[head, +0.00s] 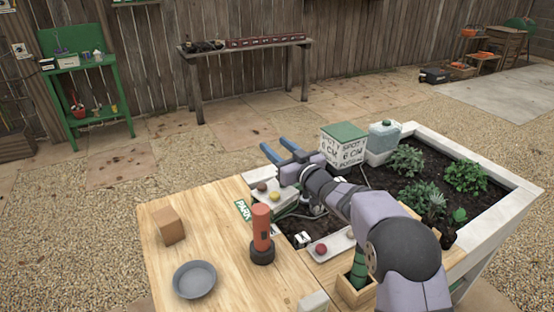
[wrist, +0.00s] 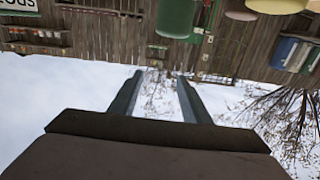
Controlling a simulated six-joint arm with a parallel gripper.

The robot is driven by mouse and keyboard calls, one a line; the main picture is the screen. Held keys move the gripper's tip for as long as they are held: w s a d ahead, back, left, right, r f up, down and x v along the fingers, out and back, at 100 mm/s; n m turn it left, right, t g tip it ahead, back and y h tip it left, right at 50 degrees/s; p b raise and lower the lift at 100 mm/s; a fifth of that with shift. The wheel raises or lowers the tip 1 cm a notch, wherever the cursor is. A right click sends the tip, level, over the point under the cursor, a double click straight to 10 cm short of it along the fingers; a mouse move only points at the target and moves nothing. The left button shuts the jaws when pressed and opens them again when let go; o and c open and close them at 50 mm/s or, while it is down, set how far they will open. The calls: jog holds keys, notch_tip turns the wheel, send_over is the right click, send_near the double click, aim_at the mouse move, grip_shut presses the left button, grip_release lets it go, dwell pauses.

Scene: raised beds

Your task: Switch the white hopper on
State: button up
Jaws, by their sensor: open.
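Another pale panel carries a red button (head: 321,249) nearer the front. Which control belongs to the hopper I cannot tell. My gripper (head: 274,146) is open and empty, raised left of the white box. Its two fingers show apart in the wrist view (wrist: 160,76). My arm hides part of the bed and cables.
An orange-and-black torch (head: 262,235), a wooden block (head: 168,225) and a grey bowl (head: 194,279) stand on the wooden table. A pale jug (head: 383,140) stands right of the white box. Leafy plants (head: 422,197) fill the bed's right. Open space lies beyond my fingers.

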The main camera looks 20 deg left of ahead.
jog(key=shift+r, duration=1)
jog(key=d+r+p, duration=0.4)
jog(key=r+p, duration=0.3)
jog(key=s+d+f+g+h+p, duration=0.1)
jog(key=s+d+f+g+h, duration=0.1)
jog(key=s+f, duration=0.35)
jog(key=s+d+f+g+h, duration=0.1)
jog(key=s+d+f, duration=0.1)
jog(key=f, duration=0.6)
jog(key=shift+p+x, duration=0.7)
jog(key=shift+x, duration=3.3)
jog(key=shift+w+d, duration=0.1)
